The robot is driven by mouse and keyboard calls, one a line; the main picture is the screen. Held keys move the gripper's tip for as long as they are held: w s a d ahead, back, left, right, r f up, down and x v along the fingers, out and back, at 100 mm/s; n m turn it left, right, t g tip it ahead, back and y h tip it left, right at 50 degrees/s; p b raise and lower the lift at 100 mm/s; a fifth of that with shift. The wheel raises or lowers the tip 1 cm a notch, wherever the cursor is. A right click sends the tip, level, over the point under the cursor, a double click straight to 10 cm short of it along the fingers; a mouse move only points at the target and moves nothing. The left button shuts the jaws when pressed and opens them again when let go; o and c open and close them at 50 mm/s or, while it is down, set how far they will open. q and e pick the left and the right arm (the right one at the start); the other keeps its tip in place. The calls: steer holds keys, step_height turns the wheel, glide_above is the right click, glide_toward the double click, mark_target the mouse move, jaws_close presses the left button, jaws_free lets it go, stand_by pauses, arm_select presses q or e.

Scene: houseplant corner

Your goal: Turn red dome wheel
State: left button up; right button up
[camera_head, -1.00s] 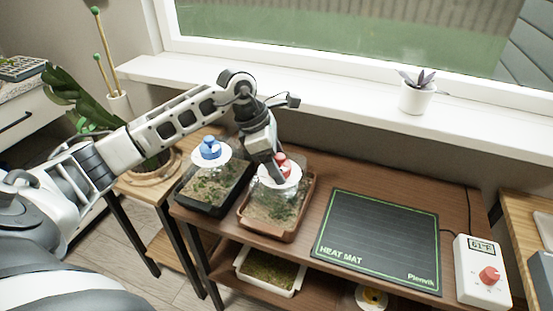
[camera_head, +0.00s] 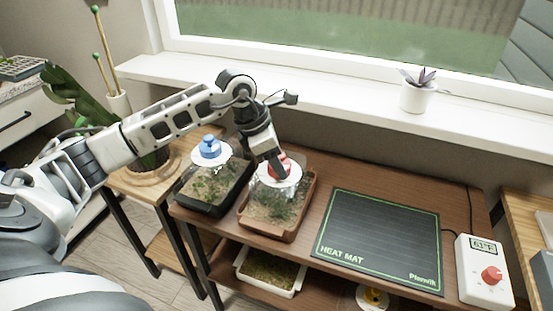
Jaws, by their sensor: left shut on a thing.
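The red dome wheel (camera_head: 286,159) sits on a white disc (camera_head: 283,178) on top of a clear dome over a brown tray (camera_head: 283,234) of soil and seedlings. My left gripper (camera_head: 279,168) comes down onto the wheel from above and is shut on it. The gripper hides part of the wheel, so its exact turn cannot be told. My right gripper is not in view.
A blue wheel (camera_head: 209,146) tops the dome of a black tray (camera_head: 203,211) just left. A heat mat (camera_head: 383,238) lies to the right, by a controller with a red knob (camera_head: 491,274). A potted plant (camera_head: 417,96) stands on the windowsill.

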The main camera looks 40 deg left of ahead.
arm_select(q)
steer(key=o, duration=1)
steer(key=shift+r, duration=0.1)
steer(key=v, duration=1.5)
steer(key=shift+s+a+r, duration=0.15)
steer(key=shift+a+r, duration=0.05)
steer(key=shift+r, duration=0.15)
